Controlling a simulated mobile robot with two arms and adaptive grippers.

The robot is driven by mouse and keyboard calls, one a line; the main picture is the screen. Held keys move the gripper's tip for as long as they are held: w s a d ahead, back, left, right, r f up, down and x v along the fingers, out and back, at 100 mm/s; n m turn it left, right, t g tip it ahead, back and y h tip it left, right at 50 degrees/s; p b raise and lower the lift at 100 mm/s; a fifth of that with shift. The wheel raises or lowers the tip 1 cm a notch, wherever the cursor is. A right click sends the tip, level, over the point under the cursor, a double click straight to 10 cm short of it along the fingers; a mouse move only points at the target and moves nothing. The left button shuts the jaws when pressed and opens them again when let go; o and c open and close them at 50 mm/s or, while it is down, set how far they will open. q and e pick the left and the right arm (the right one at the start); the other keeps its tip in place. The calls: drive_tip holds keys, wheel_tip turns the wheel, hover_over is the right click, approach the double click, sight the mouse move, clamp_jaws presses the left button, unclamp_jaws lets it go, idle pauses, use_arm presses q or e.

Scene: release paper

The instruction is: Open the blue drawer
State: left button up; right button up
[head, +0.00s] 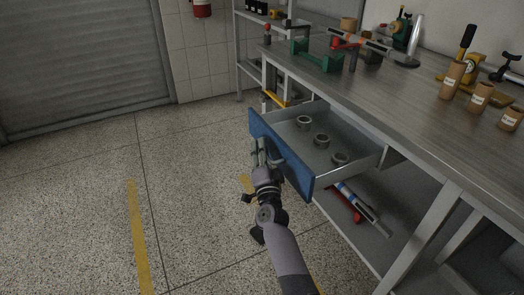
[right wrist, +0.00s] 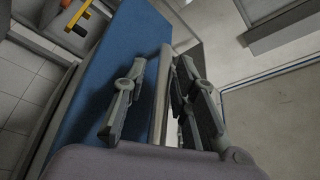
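The blue drawer (head: 298,177) under the workbench stands pulled well out, and its inside shows in the head view. Several grey rings lie in it, one of them a ring (head: 320,139) near the middle. My right gripper (head: 261,152) is at the outer side of the blue front. In the right wrist view its fingers (right wrist: 160,98) stand on either side of a pale handle bar (right wrist: 160,85), beside the blue front (right wrist: 105,75). I cannot tell whether both fingers press on the bar. My left gripper is not in view.
The metal workbench (head: 400,93) carries a green vise-like tool (head: 318,57), cardboard tubes (head: 453,80) and other tools. A lower shelf holds a white tube-like object (head: 362,208). A shelf rack stands behind. The speckled floor left of the drawer is clear.

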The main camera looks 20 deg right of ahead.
idle(0.3)
drive_tip(key=v, duration=0.8)
drive_tip(key=shift+a, duration=0.25)
